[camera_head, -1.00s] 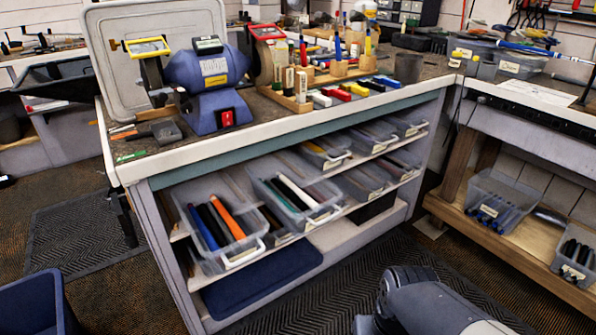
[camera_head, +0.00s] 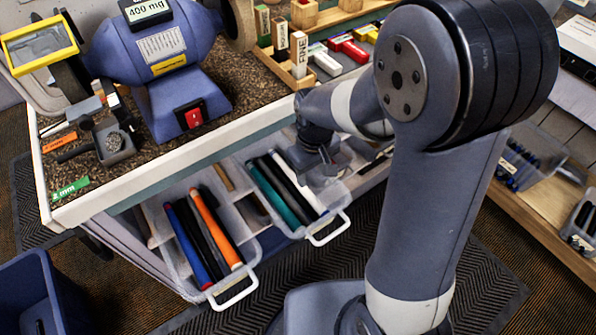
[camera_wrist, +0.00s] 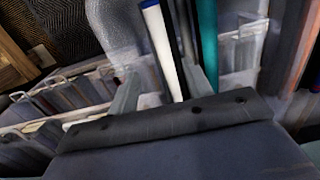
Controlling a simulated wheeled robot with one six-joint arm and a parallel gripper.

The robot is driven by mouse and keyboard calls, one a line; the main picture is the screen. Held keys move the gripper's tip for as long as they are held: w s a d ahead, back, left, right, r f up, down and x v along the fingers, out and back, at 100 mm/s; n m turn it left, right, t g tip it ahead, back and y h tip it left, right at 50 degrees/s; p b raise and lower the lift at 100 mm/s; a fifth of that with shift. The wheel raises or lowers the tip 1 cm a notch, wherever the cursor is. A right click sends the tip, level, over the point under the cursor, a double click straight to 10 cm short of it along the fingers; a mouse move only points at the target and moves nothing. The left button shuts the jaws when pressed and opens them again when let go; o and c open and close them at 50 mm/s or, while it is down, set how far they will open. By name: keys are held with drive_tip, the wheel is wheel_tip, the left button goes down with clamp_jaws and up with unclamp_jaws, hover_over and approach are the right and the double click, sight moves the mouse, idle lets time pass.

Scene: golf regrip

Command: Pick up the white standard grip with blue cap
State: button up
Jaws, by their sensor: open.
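The white grip (camera_head: 297,184) lies in a clear pull-out bin (camera_head: 343,214) under the bench, beside a black grip (camera_head: 287,182) and a teal grip (camera_head: 272,198). In the wrist view the white grip (camera_wrist: 162,47) shows a blue cap at its upper end. My gripper (camera_head: 318,172) is over the right side of that bin. In the wrist view my open gripper (camera_wrist: 163,90) has its fingers on either side of the white and black grips' lower ends. Contact with the white grip cannot be told.
Another clear bin (camera_head: 237,292) with blue, black and orange grips sticks out at the left. The bench top (camera_head: 130,181) overhangs the bins and carries a blue grinder (camera_head: 180,70). More bins (camera_wrist: 75,92) show at the wrist view's left. Open floor matting lies in front.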

hover_over(308, 192)
drive_tip(key=f, duration=0.4)
drive_tip(key=shift+s+d, duration=0.25)
drive_tip(key=shift+d, duration=0.1)
drive_tip(key=f, duration=0.3)
drive_tip(key=f+b, duration=0.1)
drive_tip(key=f, duration=0.1)
drive_tip(key=shift+w+a, duration=0.25)
drive_tip(key=shift+a, duration=0.1)
drive_tip(key=c, duration=1)
drive_tip(key=shift+r+p, duration=0.7)
drive_tip(key=shift+r, duration=4.35)
